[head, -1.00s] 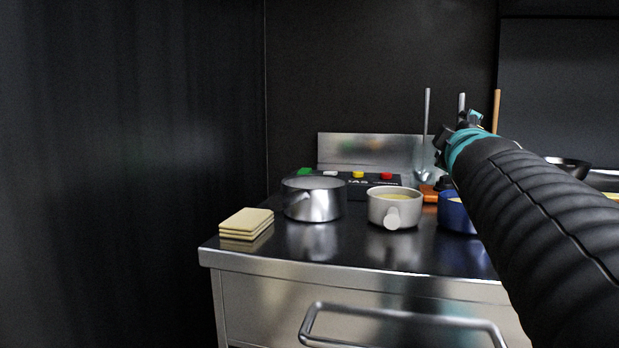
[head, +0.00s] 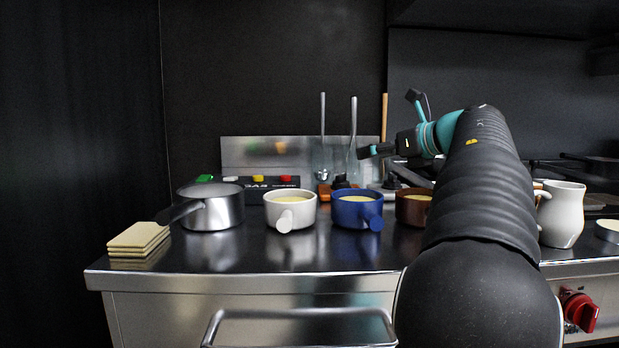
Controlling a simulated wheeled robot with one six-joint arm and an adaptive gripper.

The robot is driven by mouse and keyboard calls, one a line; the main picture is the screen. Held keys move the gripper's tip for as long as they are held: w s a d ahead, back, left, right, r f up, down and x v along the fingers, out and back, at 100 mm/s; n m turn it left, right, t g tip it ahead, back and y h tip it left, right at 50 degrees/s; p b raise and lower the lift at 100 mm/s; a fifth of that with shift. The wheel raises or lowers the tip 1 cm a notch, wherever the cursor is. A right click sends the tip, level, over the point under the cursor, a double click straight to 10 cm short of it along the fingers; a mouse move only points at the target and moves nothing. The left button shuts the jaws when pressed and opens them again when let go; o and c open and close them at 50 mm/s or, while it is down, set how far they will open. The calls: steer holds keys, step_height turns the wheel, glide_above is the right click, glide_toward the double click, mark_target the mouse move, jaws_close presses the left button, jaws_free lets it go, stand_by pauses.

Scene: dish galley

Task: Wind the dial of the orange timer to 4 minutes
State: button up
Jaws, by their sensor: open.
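The orange timer (head: 324,189) stands at the back of the steel counter, behind the gap between the white and blue pots. Only a strip of its orange body shows, with what looks like its black dial (head: 341,182) on top. The dial's setting cannot be read from here. My gripper (head: 366,152) is open and empty. In the picture it is above and to the right of the timer, pointing left, apart from it.
A steel pot (head: 212,208), white pot (head: 290,211), blue pot (head: 356,212) and brown pot (head: 412,208) line the counter in front. Upright utensils (head: 354,130) stand behind the timer. A grey-based, dark-topped item (head: 389,190) is right of it. A white jug (head: 562,215) stands right.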

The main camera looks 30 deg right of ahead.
mark_target(343, 177)
steer(key=f, duration=0.1)
steer(key=s+d+f+n+g, duration=0.1)
steer(key=shift+s+d+f, duration=0.1)
steer(key=shift+f, duration=0.25)
steer(key=x, duration=1.3)
steer(key=shift+f, duration=0.15)
steer(key=c, duration=1.1)
